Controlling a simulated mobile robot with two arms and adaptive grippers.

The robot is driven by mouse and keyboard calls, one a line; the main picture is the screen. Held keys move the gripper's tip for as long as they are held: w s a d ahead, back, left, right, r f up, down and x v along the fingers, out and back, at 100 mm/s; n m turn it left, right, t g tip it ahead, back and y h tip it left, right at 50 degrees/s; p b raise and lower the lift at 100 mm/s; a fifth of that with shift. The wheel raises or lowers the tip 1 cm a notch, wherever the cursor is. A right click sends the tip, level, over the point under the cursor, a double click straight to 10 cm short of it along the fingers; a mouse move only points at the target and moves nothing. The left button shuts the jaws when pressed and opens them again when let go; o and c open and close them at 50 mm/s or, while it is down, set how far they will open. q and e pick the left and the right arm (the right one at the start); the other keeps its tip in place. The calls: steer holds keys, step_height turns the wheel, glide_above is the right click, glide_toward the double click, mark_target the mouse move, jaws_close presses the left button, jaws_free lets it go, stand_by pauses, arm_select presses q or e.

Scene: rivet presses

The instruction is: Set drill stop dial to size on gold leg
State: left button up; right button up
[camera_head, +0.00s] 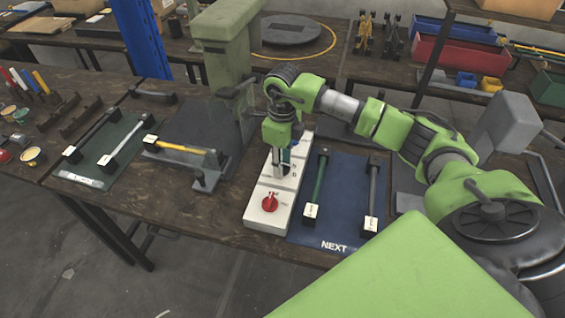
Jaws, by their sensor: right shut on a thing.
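The gold leg (184,148) lies across a dark press fixture at the middle of the bench. A white control panel (258,220) stands to its right, with a red knob (270,202) on its near part. My right gripper (279,170) points down over the far part of this panel, behind the red knob. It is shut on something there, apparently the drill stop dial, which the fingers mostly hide. The dial's setting cannot be read. My left gripper is not in view.
A blue mat (333,229) marked NEXT holds a green leg (319,185) and a grey leg (372,195) right of the panel. A dark green mat (90,178) with more legs lies left. A green press column (229,70) stands behind the gold leg.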

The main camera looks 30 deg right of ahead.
steer(key=shift+w, duration=0.1)
stand_by(0.3)
steer(key=o, duration=1.1)
